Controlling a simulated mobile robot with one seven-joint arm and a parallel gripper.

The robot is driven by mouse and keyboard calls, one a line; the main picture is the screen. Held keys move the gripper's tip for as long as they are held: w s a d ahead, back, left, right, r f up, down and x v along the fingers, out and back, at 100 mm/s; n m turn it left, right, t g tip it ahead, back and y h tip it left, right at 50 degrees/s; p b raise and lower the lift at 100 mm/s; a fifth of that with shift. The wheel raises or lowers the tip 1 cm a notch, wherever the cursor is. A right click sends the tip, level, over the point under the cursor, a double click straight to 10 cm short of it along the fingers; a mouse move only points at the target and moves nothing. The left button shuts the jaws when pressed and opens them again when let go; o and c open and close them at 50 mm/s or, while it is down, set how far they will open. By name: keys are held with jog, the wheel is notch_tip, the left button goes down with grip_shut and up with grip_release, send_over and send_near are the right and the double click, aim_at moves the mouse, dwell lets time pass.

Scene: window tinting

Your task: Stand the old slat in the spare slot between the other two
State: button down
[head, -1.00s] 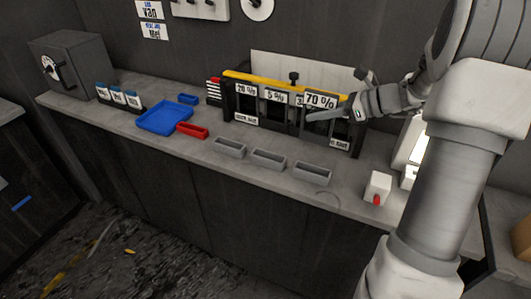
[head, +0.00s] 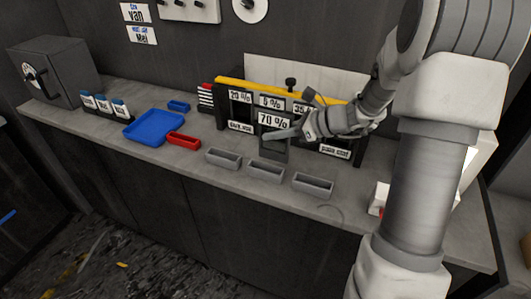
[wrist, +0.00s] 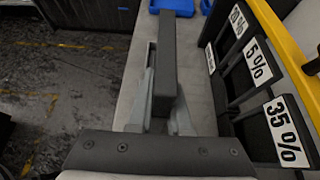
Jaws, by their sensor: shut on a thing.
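My gripper (head: 288,135) is shut on a dark slat with a white "70 %" label (head: 274,120). The slat is upright in front of the rack's middle, its lower part (head: 273,153) below the fingers. In the wrist view its dark top edge (wrist: 181,60) lies between the fingers. The dark rack (head: 221,112) has a yellow top bar. Its slats are labelled "20 %" (head: 240,96), "5 %" (head: 271,102) and "35 %" (wrist: 286,131). The slat and my gripper hide part of the rack's lower middle. I cannot tell which slot is spare.
Three grey trays (head: 267,171) stand along the counter in front of the rack. A grey safe (head: 55,72) stands at the far left.

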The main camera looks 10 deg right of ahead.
aim_at(266, 150)
jog(key=shift+a+f+b, duration=0.15)
jog(key=shift+a+f, duration=0.25)
jog(key=shift+f, duration=0.5)
jog(key=shift+a+f+b, duration=0.15)
jog(key=shift+a+f, duration=0.2)
jog(key=shift+f, duration=0.55)
jog(key=shift+a+f+b, duration=0.15)
jog(key=shift+a+f, duration=0.25)
jog(key=shift+f, duration=0.5)
jog(key=shift+f, duration=0.25)
jog(key=c, duration=0.8)
grip_release()
jog(key=shift+r, duration=0.1)
jog(key=shift+c, duration=0.2)
